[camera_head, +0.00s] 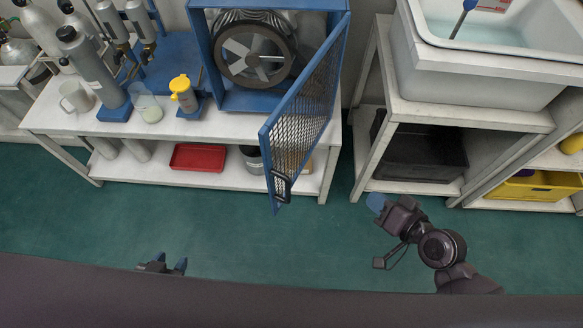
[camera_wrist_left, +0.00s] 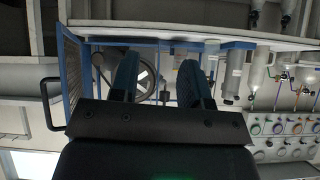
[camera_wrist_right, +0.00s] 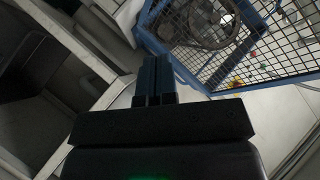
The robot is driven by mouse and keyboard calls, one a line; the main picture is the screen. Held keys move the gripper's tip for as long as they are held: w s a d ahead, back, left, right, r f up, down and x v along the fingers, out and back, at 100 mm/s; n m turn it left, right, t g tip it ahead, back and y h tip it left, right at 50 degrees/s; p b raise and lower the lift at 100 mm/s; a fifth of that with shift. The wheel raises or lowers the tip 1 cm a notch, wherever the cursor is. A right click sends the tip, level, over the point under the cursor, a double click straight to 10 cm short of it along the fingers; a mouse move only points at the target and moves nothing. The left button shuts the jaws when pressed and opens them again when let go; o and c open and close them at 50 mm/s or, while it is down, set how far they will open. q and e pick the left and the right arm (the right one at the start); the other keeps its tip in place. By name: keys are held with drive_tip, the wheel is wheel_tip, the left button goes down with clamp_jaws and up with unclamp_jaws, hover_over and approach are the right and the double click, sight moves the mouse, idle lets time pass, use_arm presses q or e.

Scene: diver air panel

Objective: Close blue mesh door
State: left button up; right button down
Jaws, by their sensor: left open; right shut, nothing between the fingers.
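The blue mesh door (camera_head: 306,105) stands open, hinged at the right side of the blue cabinet (camera_head: 205,45) and swung out toward me past the table's front edge. Its black handle (camera_head: 281,187) is at the near free edge. The door shows at the left of the left wrist view (camera_wrist_left: 72,72) and at the upper right of the right wrist view (camera_wrist_right: 275,65). My right gripper (camera_head: 376,204) is shut and empty, to the right of the door and apart from it. My left gripper (camera_head: 172,265) is open and empty, low and left of the door.
A large wheel (camera_head: 255,55) sits inside the cabinet. A yellow-topped bottle (camera_head: 184,95), beaker (camera_head: 146,106) and mug (camera_head: 75,97) stand left of it on the white table (camera_head: 60,125). A white shelf with a sink (camera_head: 480,65) stands right. The green floor in front is clear.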

drive_tip(key=a+m+g+y+b, duration=0.1)
drive_tip(key=a+g+y, duration=0.1)
drive_tip(key=a+y, duration=0.2)
drive_tip(key=m+g+y, duration=0.1)
drive_tip(key=m+y, duration=0.2)
drive_tip(key=y, duration=0.1)
approach(281, 169)
drive_tip(key=p+x, duration=0.1)
drive_tip(key=x, duration=0.6)
use_arm(q)
drive_tip(key=shift+w+r, duration=0.25)
drive_tip(key=shift+r, duration=0.4)
use_arm(e)
drive_tip(key=shift+a, duration=0.25)
drive_tip(key=shift+w+a, duration=0.1)
drive_tip(key=shift+a, duration=0.05)
